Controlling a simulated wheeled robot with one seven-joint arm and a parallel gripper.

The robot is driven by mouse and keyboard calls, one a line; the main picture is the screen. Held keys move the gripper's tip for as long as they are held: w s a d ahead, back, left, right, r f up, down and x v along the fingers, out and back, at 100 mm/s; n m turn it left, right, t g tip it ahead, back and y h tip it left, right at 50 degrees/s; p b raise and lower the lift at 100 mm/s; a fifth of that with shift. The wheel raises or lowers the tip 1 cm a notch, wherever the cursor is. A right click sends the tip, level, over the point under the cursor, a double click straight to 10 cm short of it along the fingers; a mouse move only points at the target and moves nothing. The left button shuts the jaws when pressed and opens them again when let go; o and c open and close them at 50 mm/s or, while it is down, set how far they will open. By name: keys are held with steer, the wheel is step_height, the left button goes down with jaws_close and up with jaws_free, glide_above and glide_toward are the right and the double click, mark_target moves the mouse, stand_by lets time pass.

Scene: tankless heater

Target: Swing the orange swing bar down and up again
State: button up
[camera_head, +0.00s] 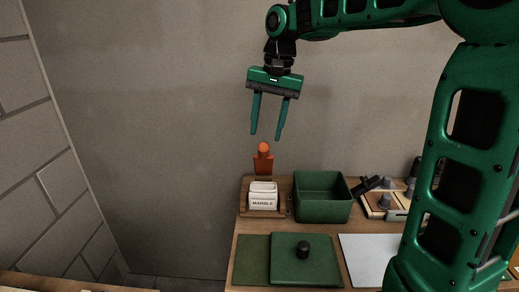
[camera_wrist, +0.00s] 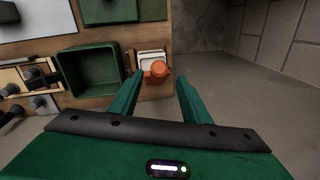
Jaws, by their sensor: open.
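The orange swing bar (camera_head: 263,158) stands upright at the back of a small wooden stand, behind a white block labelled "HANDLE" (camera_head: 263,198). Its rounded orange top also shows in the wrist view (camera_wrist: 158,69), seen from above. My gripper (camera_head: 265,137) points down above the bar, with its two green fingers apart and nothing between them. In the head view the fingertips are a little above the bar's top. In the wrist view the bar's top lies between the finger lines, nearer the left finger, and appears beyond the tips (camera_wrist: 160,78).
A green open bin (camera_head: 322,210) stands right of the stand. A green lid with a black knob (camera_head: 304,262) lies in front, beside a white sheet (camera_head: 368,258). Black and grey fittings (camera_head: 384,200) sit farther right. Bare wall is behind.

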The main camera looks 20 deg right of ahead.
mark_target(263, 142)
steer(key=f, duration=0.6)
steer(key=shift+w+a+f, duration=0.25)
steer(key=shift+a+f, duration=0.05)
steer(key=shift+a, duration=0.05)
steer(key=shift+c, duration=0.6)
jaws_close()
steer(key=shift+a, duration=0.1)
